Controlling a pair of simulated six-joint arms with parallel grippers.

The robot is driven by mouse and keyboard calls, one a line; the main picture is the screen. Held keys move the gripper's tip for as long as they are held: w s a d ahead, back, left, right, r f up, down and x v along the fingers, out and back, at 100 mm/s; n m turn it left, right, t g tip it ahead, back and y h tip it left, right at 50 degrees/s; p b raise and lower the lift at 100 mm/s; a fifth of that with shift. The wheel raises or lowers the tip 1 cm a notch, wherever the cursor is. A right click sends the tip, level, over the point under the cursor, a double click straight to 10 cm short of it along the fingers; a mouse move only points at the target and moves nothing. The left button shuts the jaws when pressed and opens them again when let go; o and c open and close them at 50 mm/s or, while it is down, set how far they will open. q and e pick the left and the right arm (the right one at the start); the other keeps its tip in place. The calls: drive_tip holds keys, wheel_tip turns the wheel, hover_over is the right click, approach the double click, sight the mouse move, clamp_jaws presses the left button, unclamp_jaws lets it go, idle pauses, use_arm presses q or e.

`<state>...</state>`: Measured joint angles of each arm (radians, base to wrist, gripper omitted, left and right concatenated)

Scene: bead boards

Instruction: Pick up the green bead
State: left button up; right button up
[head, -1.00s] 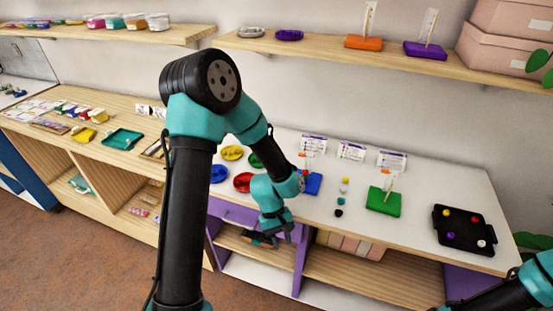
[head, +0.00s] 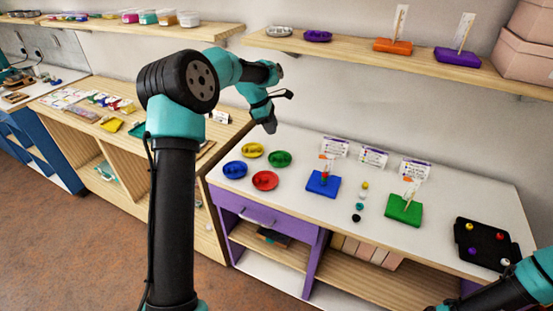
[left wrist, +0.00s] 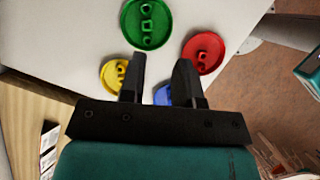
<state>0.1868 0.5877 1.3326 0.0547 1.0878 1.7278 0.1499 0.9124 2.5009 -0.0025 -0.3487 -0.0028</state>
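My left gripper (head: 280,110) is raised above the back left of the white table, apart from the dishes. It is open and empty, its two fingers (left wrist: 163,76) spread in the left wrist view. The green dish (head: 279,159) lies on the table; in the left wrist view the green dish (left wrist: 134,22) holds a few small green pieces (left wrist: 147,26), likely beads. They lie beyond the fingertips. Yellow (head: 252,150), red (head: 265,180) and blue (head: 234,169) dishes sit around it. My right gripper is out of view.
A blue board (head: 323,184) with a peg of beads stands right of the dishes. A green peg board (head: 403,210) and a black tray (head: 487,243) with beads are further right. A shelf (head: 350,55) runs above.

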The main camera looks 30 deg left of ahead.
use_arm(q)
drive_tip(key=shift+w+a+r+n, duration=0.25)
drive_tip(key=shift+a+r, duration=0.1)
drive_tip(key=shift+a, duration=0.2)
drive_tip(key=shift+w+a+r+n, duration=0.1)
drive_tip(key=shift+a+r+n, duration=0.2)
drive_tip(key=shift+a, duration=0.25)
drive_tip(key=shift+d, duration=0.1)
hover_over(286, 157)
drive_tip(key=a, duration=0.2)
drive_tip(key=f, duration=1.1)
drive_tip(key=shift+s+a+f, duration=0.1)
drive_tip(key=shift+s+a, duration=0.1)
drive_tip(key=shift+s, duration=0.2)
drive_tip(key=shift+f, duration=0.1)
drive_tip(key=x, duration=0.5)
drive_tip(key=shift+w, duration=0.2)
drive_tip(key=shift+f, duration=0.1)
drive_tip(key=shift+s+d+f, duration=0.1)
drive_tip(key=c, duration=0.5)
